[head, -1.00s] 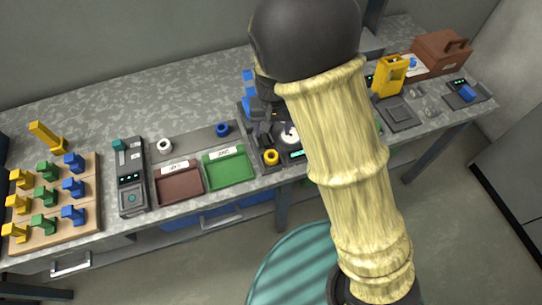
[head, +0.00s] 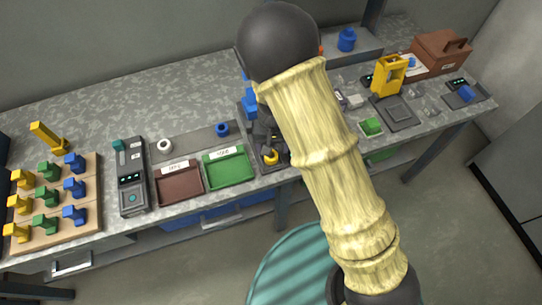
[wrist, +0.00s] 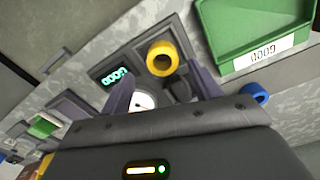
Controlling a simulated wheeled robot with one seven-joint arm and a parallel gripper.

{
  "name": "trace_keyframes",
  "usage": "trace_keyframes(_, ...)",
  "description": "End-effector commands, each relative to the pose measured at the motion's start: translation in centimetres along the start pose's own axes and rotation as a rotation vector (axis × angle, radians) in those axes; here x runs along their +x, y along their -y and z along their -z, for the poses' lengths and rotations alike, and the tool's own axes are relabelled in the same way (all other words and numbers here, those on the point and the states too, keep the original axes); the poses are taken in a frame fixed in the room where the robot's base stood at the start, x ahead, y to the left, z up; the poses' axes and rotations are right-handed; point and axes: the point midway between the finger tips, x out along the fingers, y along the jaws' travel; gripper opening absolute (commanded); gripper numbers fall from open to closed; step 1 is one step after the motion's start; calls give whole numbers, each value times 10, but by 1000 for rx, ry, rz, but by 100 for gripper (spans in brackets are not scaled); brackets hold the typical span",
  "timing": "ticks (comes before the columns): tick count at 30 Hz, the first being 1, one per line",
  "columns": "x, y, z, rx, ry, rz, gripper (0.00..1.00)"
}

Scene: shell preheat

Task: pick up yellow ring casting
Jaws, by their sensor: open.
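The yellow ring casting (head: 271,160) sits on a dark fixture on the bench, right of the green tray. In the wrist view the ring (wrist: 152,57) lies just beyond the fingertips, its hole showing. My gripper (wrist: 163,84) is open and empty, with one finger on each side below the ring in that picture. In the head view my gripper (head: 268,141) is directly at the ring and hides part of it; whether it touches the ring cannot be told.
The green tray (head: 229,181) and brown tray (head: 180,198) lie left of the ring. A blue ring (head: 222,129) and a white ring (head: 164,146) stand behind them. In the wrist view a lit display (wrist: 110,76) and a white dial (wrist: 143,101) are close to the fingers.

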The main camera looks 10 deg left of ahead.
Motion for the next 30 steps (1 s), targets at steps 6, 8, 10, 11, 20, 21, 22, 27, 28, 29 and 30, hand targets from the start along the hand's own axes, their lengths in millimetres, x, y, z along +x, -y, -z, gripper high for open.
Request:
trace_keyframes(6,31,4,-4,-7,3,-1,62)
trace_keyframes(8,35,5,-4,-7,1,0,62)
trace_keyframes(10,36,5,-4,-8,0,1,62)
trace_keyframes(11,36,5,-4,-8,0,1,62)
trace_keyframes(20,36,4,-4,-6,0,0,62)
trace_keyframes(21,36,4,-4,-6,0,0,62)
trace_keyframes(22,36,4,-4,-6,0,0,62)
trace_keyframes(27,36,4,-4,-5,0,0,43)
trace_keyframes(28,36,4,-4,-5,0,0,37)
trace_keyframes(29,36,4,-4,-5,0,0,31)
trace_keyframes(30,36,4,-4,-5,0,0,23)
